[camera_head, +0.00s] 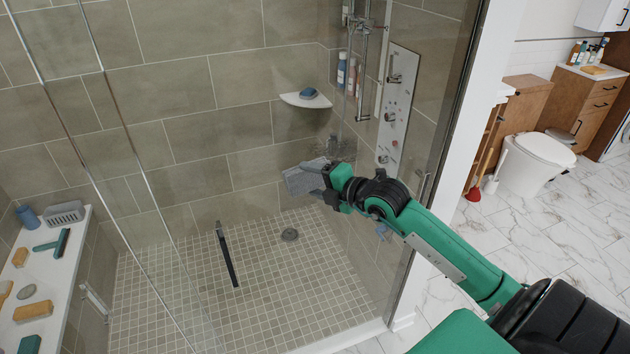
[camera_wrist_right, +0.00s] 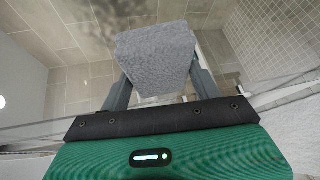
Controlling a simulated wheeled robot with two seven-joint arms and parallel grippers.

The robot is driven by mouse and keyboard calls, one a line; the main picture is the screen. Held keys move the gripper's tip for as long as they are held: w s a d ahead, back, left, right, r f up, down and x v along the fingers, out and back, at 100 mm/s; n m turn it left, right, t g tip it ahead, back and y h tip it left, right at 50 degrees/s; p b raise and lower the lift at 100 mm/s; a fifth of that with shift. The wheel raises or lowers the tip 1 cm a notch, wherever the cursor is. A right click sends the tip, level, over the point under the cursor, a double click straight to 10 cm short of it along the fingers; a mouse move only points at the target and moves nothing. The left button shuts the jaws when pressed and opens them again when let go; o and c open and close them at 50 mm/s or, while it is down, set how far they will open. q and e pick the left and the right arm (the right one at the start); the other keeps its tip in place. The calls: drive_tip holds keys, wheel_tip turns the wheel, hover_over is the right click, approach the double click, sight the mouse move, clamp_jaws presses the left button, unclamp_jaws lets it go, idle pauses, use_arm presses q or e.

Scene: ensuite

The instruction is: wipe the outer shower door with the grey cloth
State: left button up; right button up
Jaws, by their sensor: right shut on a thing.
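The grey cloth (camera_head: 300,180) is held at the end of my right arm, in the middle of the head view. My right gripper (camera_head: 325,178) is shut on it. In the right wrist view the cloth (camera_wrist_right: 157,52) covers the space between the two fingers and hides their tips. The shower door is clear glass (camera_head: 185,215), with a dark vertical handle (camera_head: 228,257) seen against the tiled floor. I cannot tell whether the cloth touches the glass. My left gripper is not in view.
A corner shelf (camera_head: 306,100) and a shower panel (camera_head: 398,105) are at the back. A toilet (camera_head: 537,160) and wooden cabinets stand at the right. The marble floor (camera_head: 560,235) there is mostly clear.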

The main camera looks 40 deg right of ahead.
drive_tip(key=shift+w+d, duration=0.2)
drive_tip(key=shift+w, duration=0.55)
